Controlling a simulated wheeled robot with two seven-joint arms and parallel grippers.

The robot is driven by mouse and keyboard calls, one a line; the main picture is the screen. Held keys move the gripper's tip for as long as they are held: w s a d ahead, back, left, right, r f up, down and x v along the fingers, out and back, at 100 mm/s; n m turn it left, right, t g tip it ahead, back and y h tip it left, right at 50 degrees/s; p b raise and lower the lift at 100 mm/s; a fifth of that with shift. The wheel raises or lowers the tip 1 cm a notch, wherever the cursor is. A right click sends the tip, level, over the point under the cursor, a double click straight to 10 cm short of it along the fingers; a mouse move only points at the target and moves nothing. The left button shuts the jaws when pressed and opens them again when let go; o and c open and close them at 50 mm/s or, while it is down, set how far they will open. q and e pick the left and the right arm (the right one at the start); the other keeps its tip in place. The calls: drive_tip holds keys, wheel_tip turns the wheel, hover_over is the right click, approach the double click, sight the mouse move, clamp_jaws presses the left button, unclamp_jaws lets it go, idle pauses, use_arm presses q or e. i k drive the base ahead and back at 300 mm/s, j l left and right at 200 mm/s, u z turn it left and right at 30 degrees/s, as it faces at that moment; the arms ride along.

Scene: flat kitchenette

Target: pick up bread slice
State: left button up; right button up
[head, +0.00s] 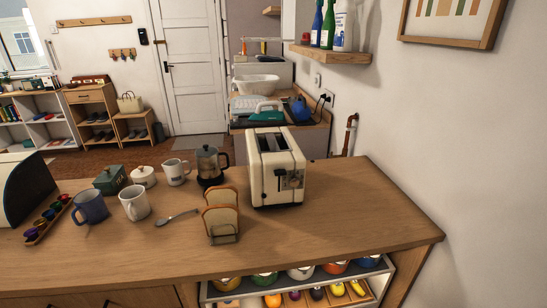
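Two bread slices (220,217) stand upright, one behind the other, in a small rack (225,238) near the front of the wooden counter. The rear slice (221,195) is partly hidden by the front one. A cream toaster (276,180) stands behind and to the right of the bread, with its slots facing up. I cannot tell whether anything is in the slots. Neither of my grippers is in the head view, and nothing touches the bread.
The counter (350,215) is clear to the right. Below it, an open drawer or shelf (290,285) holds bowls and fruit.

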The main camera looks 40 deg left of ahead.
sight(224, 194)
drive_tip(key=u, duration=1.5)
